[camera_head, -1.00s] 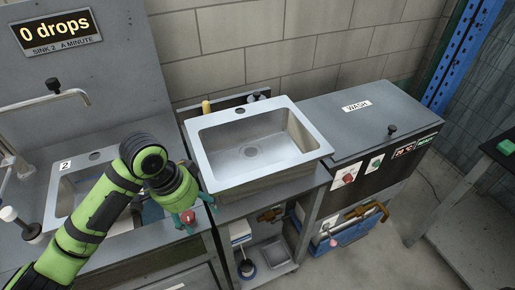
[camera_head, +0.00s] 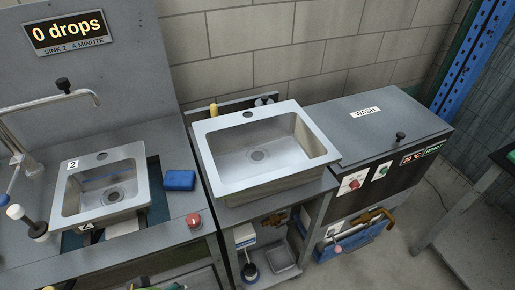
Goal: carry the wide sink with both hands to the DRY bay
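The wide sink (camera_head: 205,150) is a silver, square-rimmed basin with a round drain. It sits upright on the middle stand, left of the WASH unit, and its basin looks empty. Neither of my grippers is in view. Only a small green piece, perhaps of my arm, shows at the bottom edge on the left. No DRY label is in view.
A smaller sink marked 2 (camera_head: 145,183) sits in the left counter. The WASH unit (camera_head: 370,130) stands at right. Bare floor (camera_head: 385,262) lies in front of it.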

